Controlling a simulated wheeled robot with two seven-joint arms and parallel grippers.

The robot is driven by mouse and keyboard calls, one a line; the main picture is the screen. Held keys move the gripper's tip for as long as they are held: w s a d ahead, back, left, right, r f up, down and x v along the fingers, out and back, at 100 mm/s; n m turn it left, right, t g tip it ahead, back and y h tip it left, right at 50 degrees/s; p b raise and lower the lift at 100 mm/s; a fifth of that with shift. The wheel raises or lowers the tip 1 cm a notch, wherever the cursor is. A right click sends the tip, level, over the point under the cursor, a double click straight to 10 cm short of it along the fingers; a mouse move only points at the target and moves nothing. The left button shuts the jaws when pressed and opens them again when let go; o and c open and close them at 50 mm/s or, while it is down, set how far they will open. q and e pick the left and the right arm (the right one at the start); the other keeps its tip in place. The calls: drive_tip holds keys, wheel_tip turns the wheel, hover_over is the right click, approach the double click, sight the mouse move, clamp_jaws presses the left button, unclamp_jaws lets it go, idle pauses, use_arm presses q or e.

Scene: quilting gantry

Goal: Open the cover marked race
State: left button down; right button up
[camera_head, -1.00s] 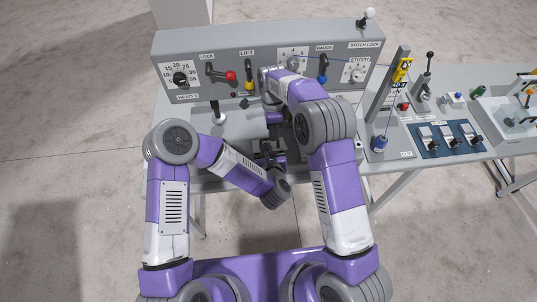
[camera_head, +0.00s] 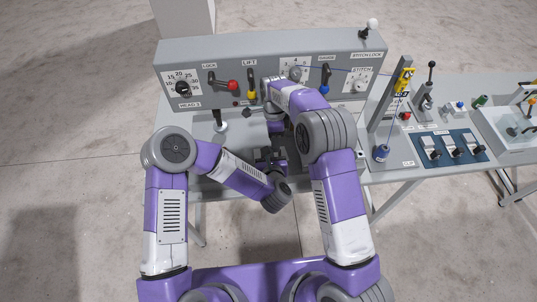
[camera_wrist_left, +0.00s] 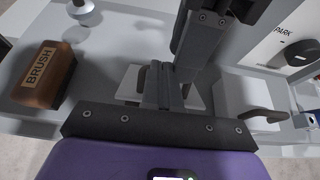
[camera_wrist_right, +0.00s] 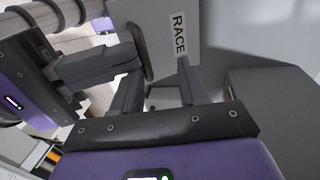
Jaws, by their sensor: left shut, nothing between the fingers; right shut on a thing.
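The grey cover marked RACE (camera_wrist_right: 166,32) stands in front of my right gripper (camera_wrist_right: 158,78) in the right wrist view. Its label reads along the plate, and a dark rounded bar runs along its left edge. The right gripper is shut on part of the cover; the exact contact is hard to see. In the head view my right forearm and wrist hide the cover. My left gripper (camera_wrist_left: 162,72) is shut and empty, close to the right one. It also shows in the head view (camera_head: 268,157), low before the machine.
A brown block marked BRUSH (camera_wrist_left: 42,75) lies at left in the left wrist view. The grey control panel (camera_head: 225,55) with levers and dials stands behind the arms. A post with a yellow part (camera_head: 403,82) and a blue switch block (camera_head: 452,145) stand to the right.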

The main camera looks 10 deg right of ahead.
use_arm(q)
drive_tip(key=shift+w+a+f, duration=0.1)
drive_tip(key=shift+f, duration=0.15)
